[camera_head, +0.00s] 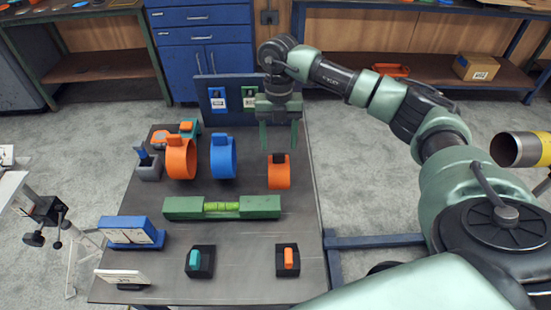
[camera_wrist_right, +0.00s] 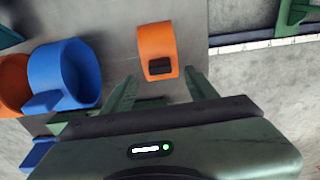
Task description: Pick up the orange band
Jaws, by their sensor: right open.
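An orange band (camera_head: 279,178) with a dark block on its upper part is on the right side of the grey table; it also shows in the right wrist view (camera_wrist_right: 157,38). A second orange ring with an orange tab (camera_head: 181,160) stands at the left, beside a blue ring (camera_head: 223,158). My right gripper (camera_head: 279,146) is open and empty, pointing down near the band with the dark block. In the right wrist view its fingertips (camera_wrist_right: 160,76) are spread, with that band ahead between them and apart from both. My left gripper is not in view.
A green level (camera_head: 222,207) lies across the table (camera_head: 245,275). Two black holders with a teal (camera_head: 194,260) and an orange piece (camera_head: 288,258) are at the front. A blue box (camera_head: 130,232) is at left.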

